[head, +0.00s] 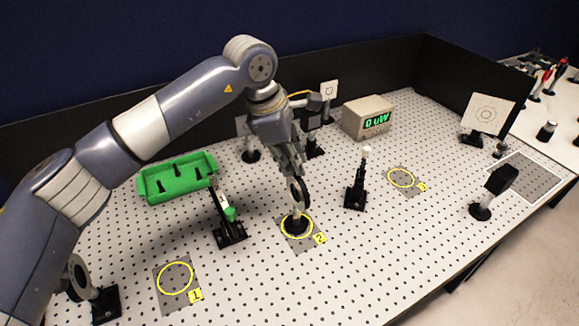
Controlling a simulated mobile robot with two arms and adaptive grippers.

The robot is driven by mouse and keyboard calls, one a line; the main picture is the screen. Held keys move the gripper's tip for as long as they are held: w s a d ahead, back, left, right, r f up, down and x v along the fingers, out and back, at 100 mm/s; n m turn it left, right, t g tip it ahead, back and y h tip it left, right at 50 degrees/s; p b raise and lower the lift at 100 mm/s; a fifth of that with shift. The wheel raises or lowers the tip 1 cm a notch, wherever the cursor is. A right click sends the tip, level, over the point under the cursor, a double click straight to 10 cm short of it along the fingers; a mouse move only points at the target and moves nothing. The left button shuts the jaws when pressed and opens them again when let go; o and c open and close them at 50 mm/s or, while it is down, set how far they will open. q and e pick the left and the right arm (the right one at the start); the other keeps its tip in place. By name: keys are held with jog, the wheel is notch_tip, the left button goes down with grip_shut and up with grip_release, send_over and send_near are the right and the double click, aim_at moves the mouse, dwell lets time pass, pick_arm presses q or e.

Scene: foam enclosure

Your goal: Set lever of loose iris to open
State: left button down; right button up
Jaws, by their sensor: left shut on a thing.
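The loose iris (300,191), a dark ring on a short post, stands upright on a round black base inside the yellow circle marked 2 (297,225). My left gripper (294,172) comes down from above and is shut on the top of the iris. The fingers cover part of the ring, and the lever is too small to make out. Whether the aperture is open cannot be told. My right gripper is not in view.
A green tray (178,178) and a black mount (230,232) stand left of the iris. Another post mount (355,195) stands right, before a power meter (368,118) showing 0 uW. Circles 1 (175,279) and 3 (401,178) are empty. A white target card (487,114) stands far right.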

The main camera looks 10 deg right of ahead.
aim_at(299, 182)
pick_arm(q)
jog(key=s+t+b, duration=0.1)
jog(key=b, duration=0.1)
jog(key=s+d+t+y+b, duration=0.1)
jog(key=t+b, duration=0.1)
jog(key=b, duration=0.1)
jog(key=shift+s+f+m+b, duration=0.1)
jog(key=shift+m+b, duration=0.2)
jog(key=shift+b, duration=0.05)
jog(key=shift+s+b, duration=0.35)
jog(key=shift+b, duration=0.15)
jog(key=shift+s, duration=0.15)
dwell(0.4)
jog(key=c, duration=1.4)
grip_release()
jog(key=shift+c, duration=0.2)
jog(key=shift+w+d, duration=0.1)
jog(key=shift+w, duration=0.1)
jog(key=shift+r, duration=0.2)
jog(key=shift+s+r, duration=0.15)
jog(key=shift+r, duration=0.2)
jog(key=v, duration=1.1)
